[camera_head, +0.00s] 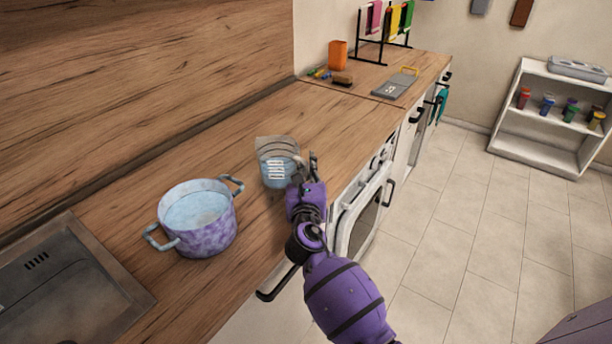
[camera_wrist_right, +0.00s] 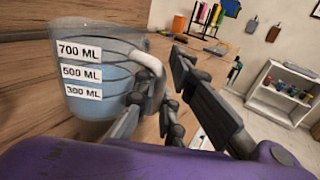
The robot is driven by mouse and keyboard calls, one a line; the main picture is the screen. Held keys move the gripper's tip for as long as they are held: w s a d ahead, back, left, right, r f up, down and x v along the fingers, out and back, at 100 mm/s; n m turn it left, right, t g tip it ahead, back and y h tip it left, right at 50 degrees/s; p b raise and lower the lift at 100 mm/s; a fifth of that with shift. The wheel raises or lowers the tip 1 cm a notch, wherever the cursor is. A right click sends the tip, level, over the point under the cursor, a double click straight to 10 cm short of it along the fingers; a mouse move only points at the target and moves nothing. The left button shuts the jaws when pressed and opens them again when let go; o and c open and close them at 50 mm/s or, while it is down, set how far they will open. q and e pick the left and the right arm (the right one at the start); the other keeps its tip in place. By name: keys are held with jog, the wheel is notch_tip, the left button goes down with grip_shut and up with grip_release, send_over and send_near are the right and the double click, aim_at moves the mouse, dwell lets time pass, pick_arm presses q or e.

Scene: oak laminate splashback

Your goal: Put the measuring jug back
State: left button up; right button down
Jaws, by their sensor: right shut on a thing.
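The measuring jug (camera_head: 278,168) is clear with bluish liquid and white labels, at the middle of the wooden counter. It looks upright; I cannot tell whether its base touches the counter. My purple right gripper (camera_head: 307,172) is at the jug's right side, shut on its handle. In the right wrist view, the jug (camera_wrist_right: 92,58) shows labels of 700, 500 and 300 ML, and the dark fingers of the right gripper (camera_wrist_right: 160,98) are at its handle. My left gripper is not in view.
A purple-blue pot (camera_head: 208,235) with pale blue contents stands left of the jug, near the sink (camera_head: 95,285). Further back are a grey board (camera_head: 396,86), a brush (camera_head: 342,79), an orange container (camera_head: 337,54) and a towel rack (camera_head: 384,48). The counter behind the jug is clear.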

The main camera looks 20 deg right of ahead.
notch_tip(320, 180, down, 2)
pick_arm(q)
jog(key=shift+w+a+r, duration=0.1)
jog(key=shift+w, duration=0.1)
pick_arm(e)
jog(key=shift+r, duration=0.1)
jog(key=shift+f, duration=0.2)
jog(key=c, duration=1.8)
grip_release()
jog(key=shift+s, duration=0.1)
jog(key=shift+c, duration=0.2)
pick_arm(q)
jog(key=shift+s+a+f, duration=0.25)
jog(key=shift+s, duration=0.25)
